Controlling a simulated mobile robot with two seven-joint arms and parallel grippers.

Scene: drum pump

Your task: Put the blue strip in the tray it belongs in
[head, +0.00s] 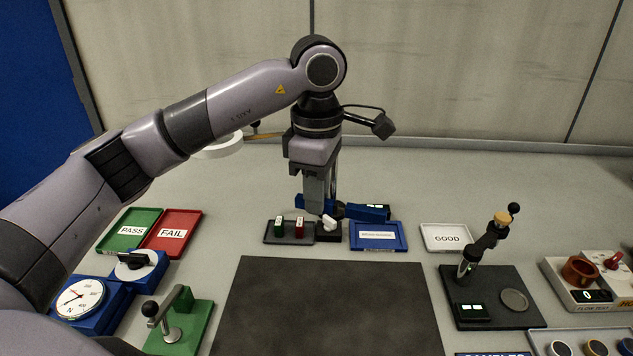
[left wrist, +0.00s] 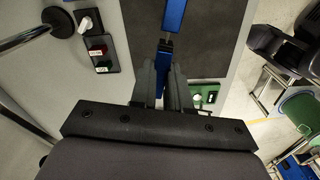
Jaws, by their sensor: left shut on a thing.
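My left gripper (head: 328,208) points down at the back of the table, behind the black holder, and is shut. In the left wrist view its fingers (left wrist: 158,88) close on the blue strip (left wrist: 175,14), which extends away from them, with a dark section partway along. In the head view the blue strip (head: 362,211) lies roughly level, showing on both sides of the fingers, with a small lit display at its right end. The blue tray (head: 377,248), with a label too small to read, is just in front of its right end. My right gripper is not in view.
The black holder (head: 285,240) carries green and red blocks beside a white knob (head: 329,222). A white GOOD tray (head: 446,248) stands right. Green PASS (head: 130,246) and red FAIL (head: 158,250) trays stand left. The dark mat (head: 325,310) in front is clear.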

